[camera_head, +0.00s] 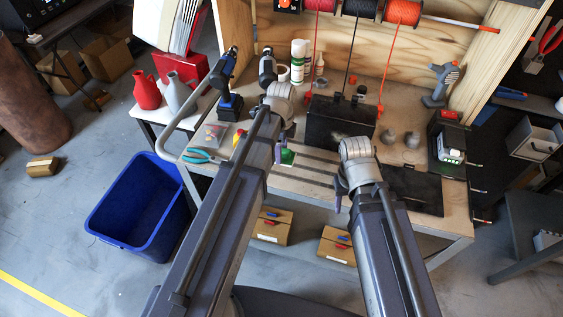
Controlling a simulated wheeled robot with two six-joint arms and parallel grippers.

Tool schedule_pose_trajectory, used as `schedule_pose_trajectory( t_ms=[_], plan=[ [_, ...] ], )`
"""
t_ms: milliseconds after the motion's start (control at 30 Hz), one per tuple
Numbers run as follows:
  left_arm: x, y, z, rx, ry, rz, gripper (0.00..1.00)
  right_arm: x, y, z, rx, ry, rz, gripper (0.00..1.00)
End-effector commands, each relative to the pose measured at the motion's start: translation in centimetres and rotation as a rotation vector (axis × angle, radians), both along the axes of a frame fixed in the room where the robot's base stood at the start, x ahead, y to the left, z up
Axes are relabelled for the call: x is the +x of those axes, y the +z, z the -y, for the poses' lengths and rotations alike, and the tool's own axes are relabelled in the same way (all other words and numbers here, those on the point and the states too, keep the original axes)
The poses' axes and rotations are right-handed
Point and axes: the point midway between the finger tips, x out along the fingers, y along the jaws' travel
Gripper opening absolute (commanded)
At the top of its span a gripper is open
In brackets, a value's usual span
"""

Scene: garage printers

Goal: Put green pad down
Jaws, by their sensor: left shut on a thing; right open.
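The green pad (287,156) is a small green patch beside my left arm, over the front part of the workbench. My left gripper (279,150) is shut on it; the arm and wrist hide much of the jaws and part of the pad. I cannot tell whether the pad touches the bench top. My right gripper (340,190) is open and points down near the bench's front edge, partly hidden by its own wrist. No object shows between its fingers.
A blue bin (135,205) stands on the floor at left. Small cardboard boxes (270,226) sit below.

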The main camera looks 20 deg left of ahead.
Motion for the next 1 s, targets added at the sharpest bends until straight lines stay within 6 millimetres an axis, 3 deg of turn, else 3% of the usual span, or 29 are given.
schedule_pose_trajectory(
  t_ms=[167,433,533,567,833,867,1000],
  plan=[
    [0.0,-1.1,0.0,0.0,0.0,0.0,0.22,0.0,-1.1,0.0,0.0,0.0,0.0,0.5],
    [0.0,-4.5,0.0,0.0,0.0,0.0,0.22,0.0,-4.5,0.0,0.0,0.0,0.0,0.5],
    [0.0,-4.7,0.0,0.0,0.0,0.0,0.22,0.0,-4.7,0.0,0.0,0.0,0.0,0.5],
    [0.0,-4.6,0.0,0.0,0.0,0.0,0.15,0.0,-4.6,0.0,0.0,0.0,0.0,0.5],
    [0.0,-4.7,0.0,0.0,0.0,0.0,0.14,0.0,-4.7,0.0,0.0,0.0,0.0,0.5],
    [0.0,-4.7,0.0,0.0,0.0,0.0,0.67,0.0,-4.7,0.0,0.0,0.0,0.0,0.5],
    [0.0,-4.6,0.0,0.0,0.0,0.0,0.83,0.0,-4.6,0.0,0.0,0.0,0.0,0.5]
  ],
)
